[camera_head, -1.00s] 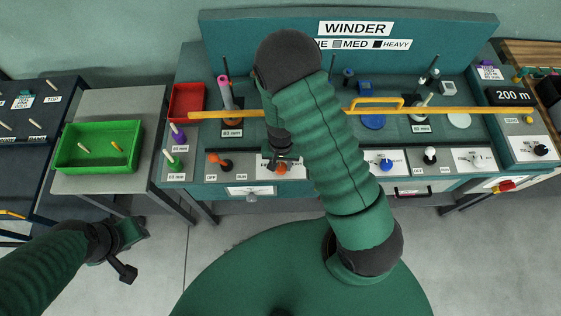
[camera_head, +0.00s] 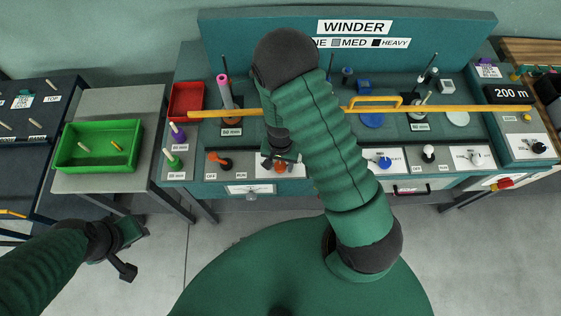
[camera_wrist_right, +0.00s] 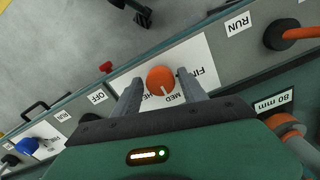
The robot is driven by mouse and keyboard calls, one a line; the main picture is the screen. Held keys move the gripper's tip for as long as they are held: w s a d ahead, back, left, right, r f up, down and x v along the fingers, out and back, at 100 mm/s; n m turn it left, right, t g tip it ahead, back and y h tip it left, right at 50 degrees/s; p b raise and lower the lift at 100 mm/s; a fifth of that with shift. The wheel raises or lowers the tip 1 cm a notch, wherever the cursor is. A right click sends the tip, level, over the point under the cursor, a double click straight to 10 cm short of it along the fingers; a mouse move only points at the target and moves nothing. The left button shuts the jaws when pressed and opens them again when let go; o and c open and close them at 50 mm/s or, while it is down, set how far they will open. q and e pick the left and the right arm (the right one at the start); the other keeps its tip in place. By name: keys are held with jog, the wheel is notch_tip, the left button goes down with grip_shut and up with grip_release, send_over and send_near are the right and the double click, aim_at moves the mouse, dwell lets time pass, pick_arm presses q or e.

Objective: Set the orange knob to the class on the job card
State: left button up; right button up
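The orange knob (camera_wrist_right: 161,80) sits on a white plate (camera_wrist_right: 202,60) lettered FINE, MED and HEAVY. Its white mark points towards MED in the right wrist view. My right gripper (camera_wrist_right: 160,92) is open, with one finger on each side of the knob; I cannot tell whether they touch it. In the head view the knob (camera_head: 280,168) shows just below the right gripper (camera_head: 281,160), and my arm and hand hide part of its plate. My left gripper (camera_head: 133,250) is open and empty over the floor at the lower left. I cannot pick out a readable job card.
The winder bench (camera_head: 215,175) carries a blue knob (camera_head: 385,163), a black-and-orange lever (camera_head: 218,162) and a long yellow bar (camera_head: 450,109) across it. A red bin (camera_head: 187,102) and a green tray (camera_head: 72,160) stand left. The floor in front is clear.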

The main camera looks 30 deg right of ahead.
aim_at(280, 164)
jog(key=shift+o, duration=0.6)
jog(key=shift+w, duration=0.15)
jog(key=shift+r, duration=0.1)
jog(key=shift+r, duration=0.3)
notch_tip(280, 164, up, 16)
jog(key=p, duration=0.2)
jog(key=shift+p, duration=0.3)
